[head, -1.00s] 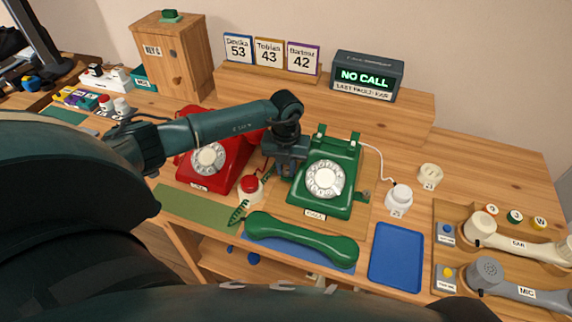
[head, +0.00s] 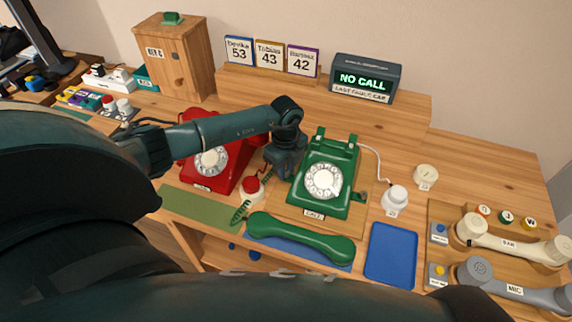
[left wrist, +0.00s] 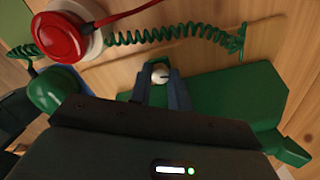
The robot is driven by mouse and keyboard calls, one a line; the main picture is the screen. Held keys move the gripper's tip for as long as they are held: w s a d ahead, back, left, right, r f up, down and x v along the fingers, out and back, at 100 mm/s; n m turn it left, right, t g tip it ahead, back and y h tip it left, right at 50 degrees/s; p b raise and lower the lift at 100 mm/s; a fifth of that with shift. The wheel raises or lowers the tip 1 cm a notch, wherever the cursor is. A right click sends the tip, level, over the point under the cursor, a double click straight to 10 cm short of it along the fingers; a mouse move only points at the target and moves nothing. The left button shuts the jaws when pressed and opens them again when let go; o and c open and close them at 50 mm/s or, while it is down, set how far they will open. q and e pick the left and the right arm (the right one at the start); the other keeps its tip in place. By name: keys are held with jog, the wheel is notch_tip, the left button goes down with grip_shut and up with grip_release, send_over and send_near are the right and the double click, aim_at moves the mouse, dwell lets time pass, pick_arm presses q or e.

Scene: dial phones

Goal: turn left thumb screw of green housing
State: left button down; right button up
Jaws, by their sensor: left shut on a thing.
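The green housing (head: 322,172) is a dial phone with a white dial, in the middle of the desk. It also shows in the left wrist view (left wrist: 225,98) as a green block. The left thumb screw (left wrist: 159,73) shows as a small pale, shiny round end at the housing's edge. My left gripper (left wrist: 158,78) is shut on it, with a fingertip on each side. In the head view my left gripper (head: 285,170) is at the housing's left side and hides that screw. My right gripper is not in view.
A red phone (head: 212,158) stands left of my gripper, and a red button (head: 252,186) on a white base is close by. A green handset (head: 300,238) lies in front of the housing. A blue tray (head: 391,252) is at front right. A green coiled cord (left wrist: 180,32) runs near the fingers.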

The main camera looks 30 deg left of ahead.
pick_arm(q)
jog(key=shift+r+n, duration=0.1)
jog(key=shift+n, duration=0.4)
jog(key=shift+n+p, duration=0.35)
jog(key=shift+n, duration=0.15)
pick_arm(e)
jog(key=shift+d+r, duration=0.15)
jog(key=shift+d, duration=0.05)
pick_arm(q)
jog(key=c, duration=1.3)
grip_release()
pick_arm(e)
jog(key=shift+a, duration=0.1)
pick_arm(q)
notch_tip(320, 180, up, 13)
jog(key=b, duration=0.1)
jog(key=shift+b, duration=0.3)
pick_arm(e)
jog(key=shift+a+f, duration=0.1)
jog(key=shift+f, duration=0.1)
